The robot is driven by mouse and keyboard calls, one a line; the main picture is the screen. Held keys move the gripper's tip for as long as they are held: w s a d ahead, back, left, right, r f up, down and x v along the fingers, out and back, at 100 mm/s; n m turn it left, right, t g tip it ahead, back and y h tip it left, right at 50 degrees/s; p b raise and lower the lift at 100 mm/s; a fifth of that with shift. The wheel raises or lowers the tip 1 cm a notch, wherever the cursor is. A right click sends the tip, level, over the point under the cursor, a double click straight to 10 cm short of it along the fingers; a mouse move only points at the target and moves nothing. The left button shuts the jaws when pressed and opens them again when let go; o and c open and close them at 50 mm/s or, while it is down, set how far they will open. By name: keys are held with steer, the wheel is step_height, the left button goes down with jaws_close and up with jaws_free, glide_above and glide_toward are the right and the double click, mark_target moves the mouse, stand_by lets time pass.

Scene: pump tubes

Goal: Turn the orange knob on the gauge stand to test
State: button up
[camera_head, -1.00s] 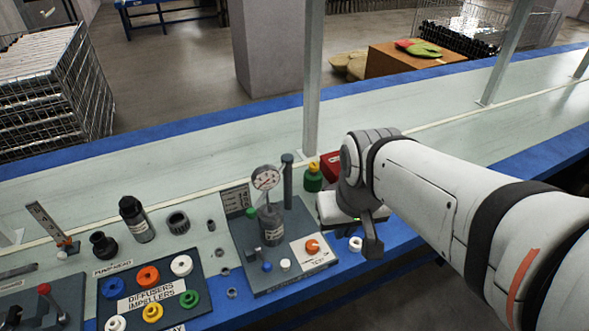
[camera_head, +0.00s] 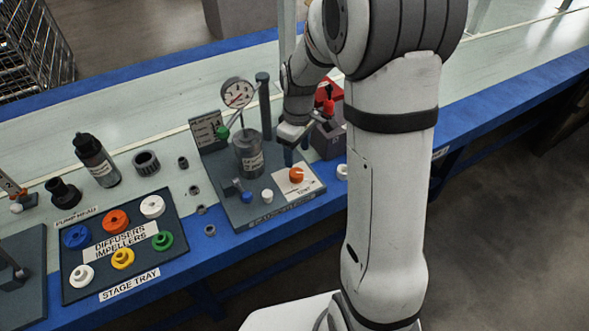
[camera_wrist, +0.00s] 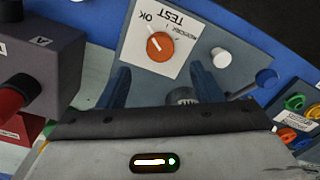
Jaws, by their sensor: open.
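The gauge stand is a dark grey plate (camera_head: 225,208) with a round dial gauge (camera_head: 237,93) on a grey cylinder at its back. The orange knob (camera_head: 296,174) sits on a white label at the plate's right front. In the wrist view the orange knob (camera_wrist: 160,46) has a white pointer line, and the label reads OK and TEST, upside down. My gripper (camera_head: 287,158) is over the plate just behind the knob, pointing down. In the wrist view my gripper (camera_wrist: 163,85) has its two blue fingers apart, with the knob beyond the gap between them. The fingers appear empty.
A white knob (camera_head: 267,196) and a blue knob (camera_head: 247,197) are left of the orange one. A dark post (camera_head: 263,105) stands behind. A grey box with a red top (camera_head: 328,135) is right of my gripper. The stage tray (camera_head: 75,284) lies left.

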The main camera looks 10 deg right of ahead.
mark_target(296, 172)
step_height(296, 172, down, 8)
steer(key=shift+s+a+r+b, duration=0.1)
steer(key=shift+r+b, duration=0.1)
steer(key=shift+b, duration=0.45)
steer(key=shift+c, duration=0.2)
steer(key=c, duration=0.9)
